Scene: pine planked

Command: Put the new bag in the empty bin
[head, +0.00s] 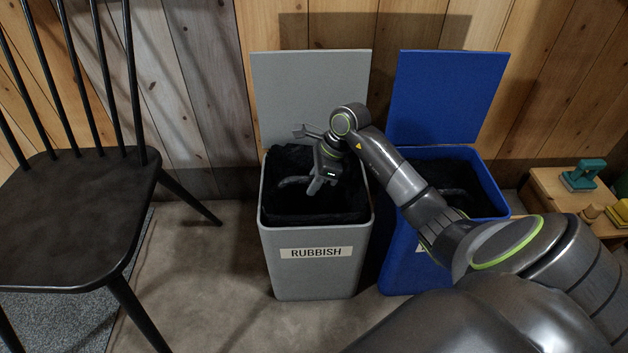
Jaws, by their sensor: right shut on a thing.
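The grey bin (314,270) labelled RUBBISH stands in the middle with its lid (310,90) up against the wall. A black bag (345,205) lies inside it, up to near the rim, and a grey loop (293,181) shows on it. My right gripper (315,188) reaches down into the mouth of this bin, shut on the black bag; its arm hides part of the bag and the exact hold. The blue bin (400,265) at the right also has its lid (445,97) up and black lining (470,178) inside. My left gripper is not in view.
A dark chair (75,205) stands at the left. A low wooden table (555,200) at the far right holds a teal object (583,175) and a yellow one (618,212). The plank wall is close behind the bins. Floor (200,270) between chair and bins is clear.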

